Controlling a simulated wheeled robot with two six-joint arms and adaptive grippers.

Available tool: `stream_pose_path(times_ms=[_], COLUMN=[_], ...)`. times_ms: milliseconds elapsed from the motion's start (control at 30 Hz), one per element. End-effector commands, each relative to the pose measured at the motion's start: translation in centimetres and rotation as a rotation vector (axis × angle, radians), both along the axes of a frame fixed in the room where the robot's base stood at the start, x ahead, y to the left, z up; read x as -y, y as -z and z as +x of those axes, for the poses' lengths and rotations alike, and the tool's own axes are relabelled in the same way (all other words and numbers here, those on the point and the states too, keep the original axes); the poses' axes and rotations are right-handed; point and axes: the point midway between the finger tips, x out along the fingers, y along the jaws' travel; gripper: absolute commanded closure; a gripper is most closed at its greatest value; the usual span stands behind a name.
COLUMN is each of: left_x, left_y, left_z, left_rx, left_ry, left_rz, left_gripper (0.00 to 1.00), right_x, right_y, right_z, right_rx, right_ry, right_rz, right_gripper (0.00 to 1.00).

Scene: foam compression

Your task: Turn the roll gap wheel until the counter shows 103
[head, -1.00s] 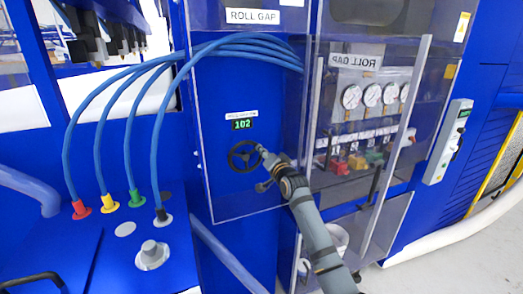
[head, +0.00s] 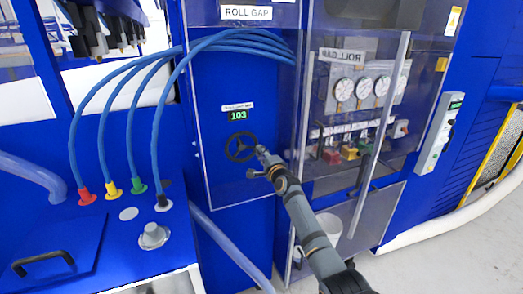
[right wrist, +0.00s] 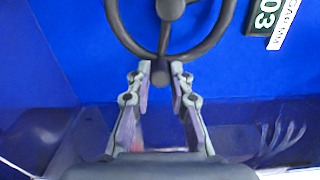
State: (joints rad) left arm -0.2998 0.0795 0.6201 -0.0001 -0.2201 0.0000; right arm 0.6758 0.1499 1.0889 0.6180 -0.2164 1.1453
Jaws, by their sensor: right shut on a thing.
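The roll gap wheel (head: 240,147) is a dark handwheel on the blue panel, under the ROLL GAP label. The counter (head: 238,115) above it reads 103 in green digits. In the right wrist view, the wheel (right wrist: 205,45) is cut off at the top, and the counter (right wrist: 267,14) shows sideways, partly cut off. My right gripper (head: 261,151) is at the wheel's right side. My left gripper is not in view.
A clear cover (head: 350,200) with gauges (head: 363,89) behind it stands right of the wheel. Blue hoses (head: 130,115) arch down to coloured fittings (head: 110,187) at the left. A control box (head: 440,132) is farther right.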

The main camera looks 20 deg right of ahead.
Motion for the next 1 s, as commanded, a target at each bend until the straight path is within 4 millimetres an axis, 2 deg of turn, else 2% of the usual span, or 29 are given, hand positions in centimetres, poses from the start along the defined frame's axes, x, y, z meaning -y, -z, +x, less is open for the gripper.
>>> stream_pose_path(times_ms=[300, 733, 767, 800, 900, 1000], left_x=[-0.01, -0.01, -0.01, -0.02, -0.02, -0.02], left_y=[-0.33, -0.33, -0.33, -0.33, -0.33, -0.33], left_z=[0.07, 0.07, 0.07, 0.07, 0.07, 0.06], left_rx=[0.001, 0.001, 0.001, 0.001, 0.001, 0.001], left_ry=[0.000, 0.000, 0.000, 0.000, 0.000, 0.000], left_rz=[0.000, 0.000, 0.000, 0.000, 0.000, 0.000], left_gripper=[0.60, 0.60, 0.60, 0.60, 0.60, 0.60], right_x=[-0.16, -0.19, -0.19, -0.19, -0.18, -0.17], right_y=[0.65, 0.74, 0.74, 0.73, 0.68, 0.63], right_z=[-0.02, -0.03, -0.03, -0.02, -0.02, -0.01], right_rx=[-0.006, -0.008, -0.008, -0.007, -0.006, -0.006], right_ry=[-0.001, -0.001, -0.001, -0.001, -0.001, -0.001], right_rz=[0.075, 0.081, 0.081, 0.080, 0.080, 0.080], right_gripper=[1.00, 1.00, 0.77, 0.72, 0.58, 0.57])
